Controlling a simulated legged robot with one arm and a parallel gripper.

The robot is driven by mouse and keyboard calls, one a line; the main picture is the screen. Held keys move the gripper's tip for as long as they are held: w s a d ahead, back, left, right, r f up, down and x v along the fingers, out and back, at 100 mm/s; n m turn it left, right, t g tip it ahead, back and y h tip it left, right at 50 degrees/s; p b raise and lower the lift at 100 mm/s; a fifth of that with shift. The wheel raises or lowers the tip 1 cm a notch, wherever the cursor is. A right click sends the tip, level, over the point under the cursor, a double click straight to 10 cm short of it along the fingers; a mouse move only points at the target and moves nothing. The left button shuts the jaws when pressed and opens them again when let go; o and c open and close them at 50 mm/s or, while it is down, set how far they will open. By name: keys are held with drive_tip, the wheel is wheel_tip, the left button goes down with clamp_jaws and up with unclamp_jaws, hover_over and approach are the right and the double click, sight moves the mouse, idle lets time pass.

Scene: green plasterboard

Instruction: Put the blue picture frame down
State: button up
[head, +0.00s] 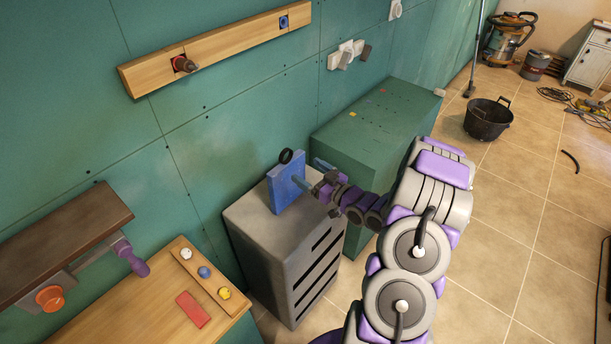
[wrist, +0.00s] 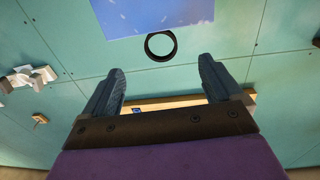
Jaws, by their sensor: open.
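The blue picture frame (head: 285,188) stands upright on the top of the grey drawer cabinet (head: 259,215), close to the green wall. A black ring (head: 286,156) sticks up from its top edge. In the wrist view the frame (wrist: 150,16) is at the top, with its black ring (wrist: 160,45) below it, between and beyond the fingertips. My gripper (head: 311,173) is on the right side of the frame, with its fingers spread. In the wrist view my gripper (wrist: 161,66) is open, with nothing between the fingers.
A green box-like cabinet (head: 375,115) stands behind and right of the grey one. A wooden bench (head: 150,310) with knobs is at lower left. A wooden rail (head: 215,48) with a knob is on the wall. A black bucket (head: 488,120) is on the open tiled floor.

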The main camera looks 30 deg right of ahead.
drive_tip(key=s+a+r+m+g+h, duration=0.2)
drive_tip(key=s+a+r+g+h, duration=0.6)
drive_tip(key=s+g, duration=0.4)
drive_tip(key=s+a+r+g+y, duration=0.1)
drive_tip(key=s+a+r+g, duration=0.1)
drive_tip(key=s+a, duration=0.3)
drive_tip(key=s+a+r+m+g, duration=0.1)
drive_tip(key=s+a, duration=0.3)
drive_tip(key=s, duration=0.9)
drive_tip(key=s+a+r+g+y, duration=0.1)
drive_tip(key=s+a+r+g, duration=0.2)
drive_tip(key=s, duration=0.7)
drive_tip(key=a+g, duration=0.1)
drive_tip(key=a, duration=0.1)
drive_tip(key=shift+a+r+y, duration=0.3)
drive_tip(key=shift+r, duration=0.05)
